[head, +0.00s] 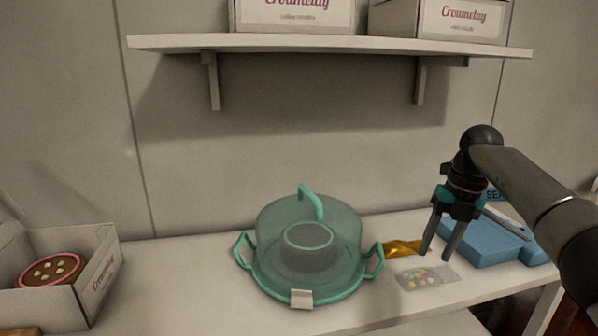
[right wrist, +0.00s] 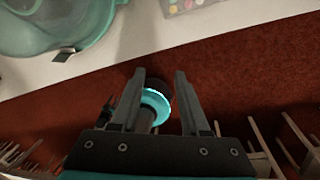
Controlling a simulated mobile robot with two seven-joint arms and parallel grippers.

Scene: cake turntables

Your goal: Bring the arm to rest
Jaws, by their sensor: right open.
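My right gripper (head: 439,253) is in the head view, to the right of the covered cake stand, with its fingers pointing down and apart. It is open and empty. In the right wrist view its two fingers (right wrist: 158,95) are spread, with the red floor and the table's edge beyond them. My left gripper is in neither view. The teal turntable with a clear dome cover (head: 340,240) stands on the table, and a round dark shape shows inside the dome.
A candy packet (head: 427,277) and a gold wrapper (head: 402,248) lie near the right gripper. A blue box (head: 485,243) is behind it. An open box (head: 50,308) with a cake (head: 50,270) is at the left. A shelf (head: 330,44) with boxes is above.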

